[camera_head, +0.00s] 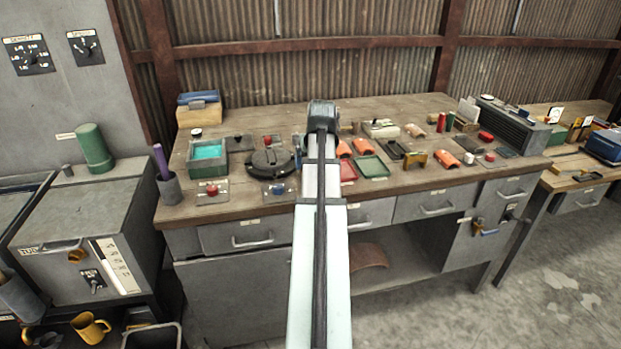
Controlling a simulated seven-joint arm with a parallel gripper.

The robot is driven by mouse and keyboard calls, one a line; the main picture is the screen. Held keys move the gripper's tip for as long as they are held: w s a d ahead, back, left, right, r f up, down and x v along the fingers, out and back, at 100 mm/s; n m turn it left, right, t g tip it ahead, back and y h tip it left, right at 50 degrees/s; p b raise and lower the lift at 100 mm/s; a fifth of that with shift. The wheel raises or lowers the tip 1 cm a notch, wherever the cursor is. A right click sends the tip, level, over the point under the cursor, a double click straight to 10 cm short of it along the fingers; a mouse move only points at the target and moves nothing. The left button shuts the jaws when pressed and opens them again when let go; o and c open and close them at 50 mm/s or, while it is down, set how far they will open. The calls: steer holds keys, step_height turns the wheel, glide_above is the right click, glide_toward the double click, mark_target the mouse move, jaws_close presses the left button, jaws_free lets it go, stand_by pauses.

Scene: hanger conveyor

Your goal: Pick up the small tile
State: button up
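Several small orange curved tiles lie on the wooden workbench (425,183). One tile (363,146) and another tile (344,149) lie just right of my arm, behind a red tray and a green tray. A paler tile (415,130) lies toward the back. I cannot tell which one is the small tile. My arm reaches up the middle of the picture over the bench. My gripper's fingers do not show, and the arm hides part of the bench.
A red tray (347,171) and a green tray (372,167) sit near the tiles. A yellow-brown clamp-like object (415,159) stands between tiles. A dark round device (270,160) and a green box (208,158) are left of my arm. A larger brown curved tile (368,256) lies on the lower shelf.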

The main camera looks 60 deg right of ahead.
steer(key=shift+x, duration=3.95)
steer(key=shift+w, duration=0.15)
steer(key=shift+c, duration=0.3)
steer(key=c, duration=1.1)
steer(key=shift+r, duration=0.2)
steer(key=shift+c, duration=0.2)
